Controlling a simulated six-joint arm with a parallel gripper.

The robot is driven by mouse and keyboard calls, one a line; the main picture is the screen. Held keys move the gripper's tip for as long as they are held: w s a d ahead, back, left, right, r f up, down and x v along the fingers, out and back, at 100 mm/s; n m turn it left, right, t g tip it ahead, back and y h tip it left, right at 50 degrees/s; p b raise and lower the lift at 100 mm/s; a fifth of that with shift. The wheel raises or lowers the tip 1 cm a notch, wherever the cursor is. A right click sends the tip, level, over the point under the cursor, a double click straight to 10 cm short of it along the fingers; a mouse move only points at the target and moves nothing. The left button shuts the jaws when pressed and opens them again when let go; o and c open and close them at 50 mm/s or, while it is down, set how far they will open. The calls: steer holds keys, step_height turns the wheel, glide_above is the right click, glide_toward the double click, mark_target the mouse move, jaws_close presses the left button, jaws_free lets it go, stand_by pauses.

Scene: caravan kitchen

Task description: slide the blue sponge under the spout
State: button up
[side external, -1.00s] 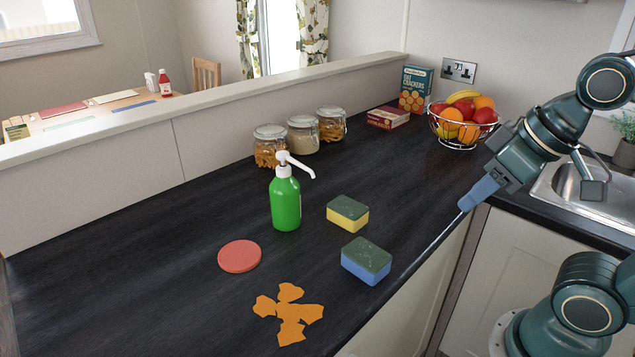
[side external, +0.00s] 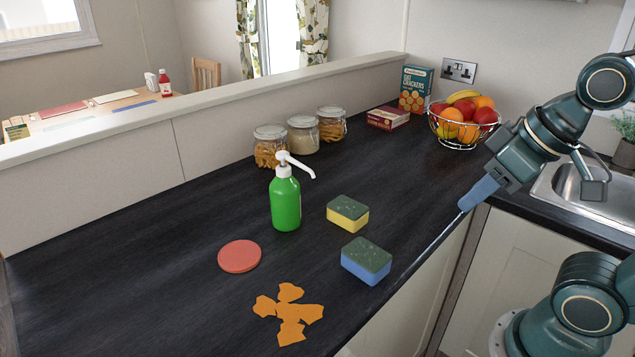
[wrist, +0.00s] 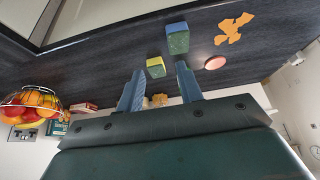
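The blue sponge (side external: 366,266), blue with a dark green scouring top, lies flat on the dark worktop near its front edge. It also shows in the wrist view (wrist: 177,38). The green pump bottle (side external: 285,203) stands upright behind and left of it. Its white spout (side external: 302,168) points right, with bare worktop below. A yellow sponge (side external: 348,213) with a green top lies between, right of the bottle. My gripper (side external: 468,203) is right of the sponges, over the worktop's front edge, touching neither.
A red disc (side external: 239,256) and orange flat pieces (side external: 289,313) lie left of the blue sponge. Glass jars (side external: 303,135) stand behind the bottle. A fruit basket (side external: 462,132) and boxes (side external: 388,117) are at the back right. Worktop between sponges and basket is clear.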

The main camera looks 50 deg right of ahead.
steer(key=shift+c, duration=0.3)
steer(key=c, duration=0.7)
steer(key=shift+w+f, duration=0.15)
jaws_close()
steer(key=w+a+f+n+g, duration=0.1)
steer(key=w+a+f+g, duration=0.2)
steer(key=w+f+g, duration=0.2)
steer(key=shift+w+a+f+g, duration=0.2)
steer(key=shift+f+g, duration=0.1)
steer(key=shift+f, duration=1.35)
